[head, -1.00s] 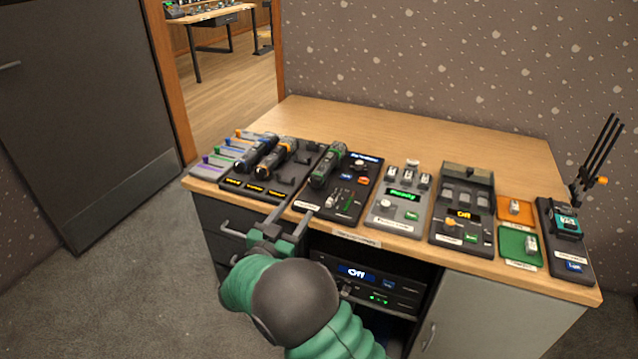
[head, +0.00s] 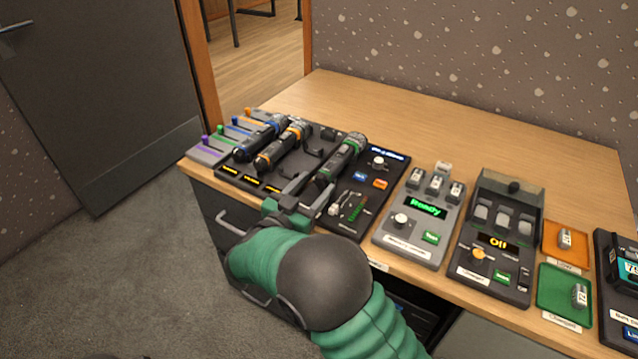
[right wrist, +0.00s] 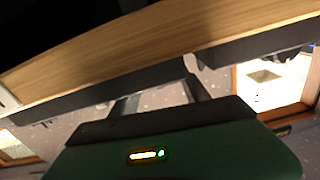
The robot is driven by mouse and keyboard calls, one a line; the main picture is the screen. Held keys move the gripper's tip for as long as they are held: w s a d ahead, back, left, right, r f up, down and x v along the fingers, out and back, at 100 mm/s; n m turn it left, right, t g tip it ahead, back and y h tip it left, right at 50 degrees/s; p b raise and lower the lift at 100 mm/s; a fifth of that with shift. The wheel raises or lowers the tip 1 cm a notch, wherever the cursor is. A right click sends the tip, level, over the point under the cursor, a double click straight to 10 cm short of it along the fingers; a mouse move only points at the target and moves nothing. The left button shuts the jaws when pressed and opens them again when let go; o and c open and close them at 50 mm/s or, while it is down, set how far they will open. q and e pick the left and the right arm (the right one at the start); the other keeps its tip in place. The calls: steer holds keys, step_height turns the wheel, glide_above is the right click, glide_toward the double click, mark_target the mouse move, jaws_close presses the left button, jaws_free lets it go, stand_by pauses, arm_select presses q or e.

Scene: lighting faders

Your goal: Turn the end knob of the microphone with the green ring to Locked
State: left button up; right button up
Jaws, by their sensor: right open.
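The microphone with the green ring (head: 340,162) lies on a dark panel (head: 345,222) at the middle of the table, its near end toward the table's front edge. Its end knob is too small to make out. My right gripper (head: 306,189) is open and empty in the head view, at the front edge just in front of the microphone's near end. Contact between them cannot be told. In the right wrist view the two fingers (right wrist: 158,96) stand apart with nothing between them, and the microphone does not show. My left gripper is not in view.
Microphones with a blue ring (head: 262,138) and an orange ring (head: 282,145) lie to the left. To the right stand a unit reading Ready (head: 422,228), a unit reading Off (head: 494,245), an orange tray (head: 552,232) and a green tray (head: 553,292). The table's back (head: 440,125) is clear.

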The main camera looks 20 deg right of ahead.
steer(key=shift+a, duration=0.2)
steer(key=shift+c, duration=1.5)
steer(key=shift+d, duration=0.4)
steer(key=c, duration=0.5)
steer(key=shift+d, duration=0.15)
jaws_close()
steer(key=shift+a+m, duration=0.2)
steer(key=shift+m, duration=1.3)
